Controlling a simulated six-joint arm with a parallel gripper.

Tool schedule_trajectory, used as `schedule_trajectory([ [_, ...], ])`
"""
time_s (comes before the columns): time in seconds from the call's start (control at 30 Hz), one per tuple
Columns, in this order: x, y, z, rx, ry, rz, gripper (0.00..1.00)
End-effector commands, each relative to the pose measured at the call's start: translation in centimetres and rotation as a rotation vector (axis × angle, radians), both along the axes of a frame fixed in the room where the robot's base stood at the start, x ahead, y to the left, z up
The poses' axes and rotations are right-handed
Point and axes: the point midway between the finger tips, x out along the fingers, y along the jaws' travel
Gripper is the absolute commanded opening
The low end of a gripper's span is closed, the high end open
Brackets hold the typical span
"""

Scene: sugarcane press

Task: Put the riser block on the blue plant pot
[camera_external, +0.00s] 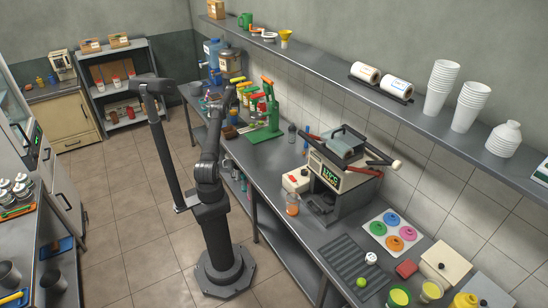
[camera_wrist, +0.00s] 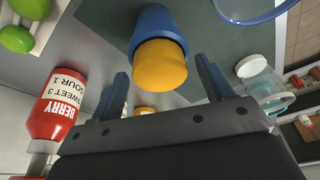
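In the wrist view a blue pot-like vessel (camera_wrist: 153,22), which looks like the blue plant pot, has an orange-yellow round piece (camera_wrist: 160,66) at its mouth. The piece protrudes from the blue rim, and I cannot tell whether it is the riser block. My gripper (camera_wrist: 161,69) is open, with its fingers apart. The round piece appears between the fingertips in the picture, with visible gaps on both sides. In the external view my gripper is small and dark over the far part of the bench, so its fingers are unclear there. I cannot make out the riser block for certain.
A red "BERRY" bottle (camera_wrist: 54,103) and green round items (camera_wrist: 16,38) are at the wrist view's left. A clear jar (camera_wrist: 256,72) is at right. A green hand press (camera_external: 267,105) stands on the bench (camera_external: 262,160); the large press (camera_external: 338,180) is nearer the camera.

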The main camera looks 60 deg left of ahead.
Motion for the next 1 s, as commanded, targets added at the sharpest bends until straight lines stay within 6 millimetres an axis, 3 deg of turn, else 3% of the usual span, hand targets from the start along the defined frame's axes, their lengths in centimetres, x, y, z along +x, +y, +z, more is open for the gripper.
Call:
schedule_trajectory([
  [0.37,0.0,0.0,0.6,0.001,0.0,0.0,0.76],
  [0.53,-0.3,-0.6,3.1,0.002,-0.002,0.0,0.76],
  [0.8,-0.9,-2.1,8.7,0.002,-0.001,0.0,0.76],
  [1.0,-1.2,-2.7,11.2,0.001,0.0,0.0,0.76],
])
